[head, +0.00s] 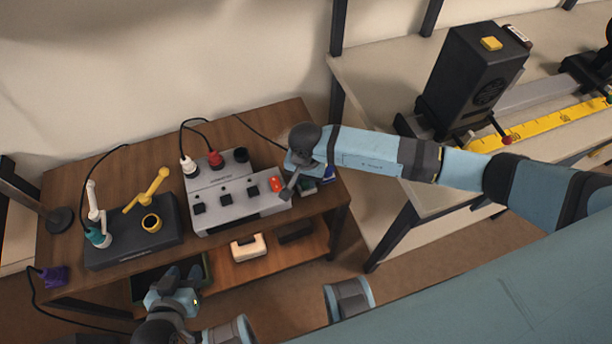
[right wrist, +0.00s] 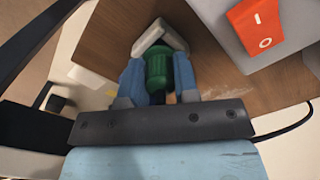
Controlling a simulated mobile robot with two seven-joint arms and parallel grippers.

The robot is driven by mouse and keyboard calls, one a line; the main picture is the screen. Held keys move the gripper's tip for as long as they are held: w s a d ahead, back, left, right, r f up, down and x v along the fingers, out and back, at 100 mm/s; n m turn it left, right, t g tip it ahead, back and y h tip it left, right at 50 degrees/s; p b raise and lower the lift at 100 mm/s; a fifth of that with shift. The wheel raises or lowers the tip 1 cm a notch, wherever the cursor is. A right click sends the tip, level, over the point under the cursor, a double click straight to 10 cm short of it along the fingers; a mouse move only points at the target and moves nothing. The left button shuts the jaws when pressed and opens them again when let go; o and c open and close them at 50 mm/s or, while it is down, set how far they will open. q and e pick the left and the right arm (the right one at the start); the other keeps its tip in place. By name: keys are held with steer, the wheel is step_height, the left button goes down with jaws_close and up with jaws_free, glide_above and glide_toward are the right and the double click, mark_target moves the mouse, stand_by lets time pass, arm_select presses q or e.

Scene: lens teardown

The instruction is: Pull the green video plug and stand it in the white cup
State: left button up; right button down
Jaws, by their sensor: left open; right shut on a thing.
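The green plug (right wrist: 158,72) is between the fingers of my right gripper (right wrist: 161,45) in the right wrist view, over the brown tabletop. My right gripper is shut on it. In the head view this gripper is at the right end of the table, beside the grey switch panel (head: 238,207), and my wrist mostly hides the plug. A pale angular shape lies beyond the plug in the wrist view; I cannot tell whether it is fingertips or another thing. I cannot make out the white cup for certain. My left gripper (head: 183,272) is open and empty, low in front of the table.
A black box (head: 130,240) with white and yellow levers stands at the table's left. White (head: 189,167) and red (head: 215,158) plugs are in the panel's back. A purple plug (head: 53,276) is at the left edge. A cream object (head: 248,247) sits on the lower shelf.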

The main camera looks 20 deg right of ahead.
arm_select(q)
steer(key=shift+f, duration=0.1)
arm_select(e)
steer(key=shift+f, duration=0.15)
steer(key=c, duration=0.8)
jaws_free()
step_height(320, 180, up, 4)
steer(key=shift+w+f, duration=0.1)
steer(key=shift+f, duration=0.15)
arm_select(q)
steer(key=shift+d+r+p, duration=0.15)
steer(key=shift+r+p, duration=0.15)
steer(key=shift+r, duration=0.5)
arm_select(e)
steer(key=shift+r, duration=5.15)
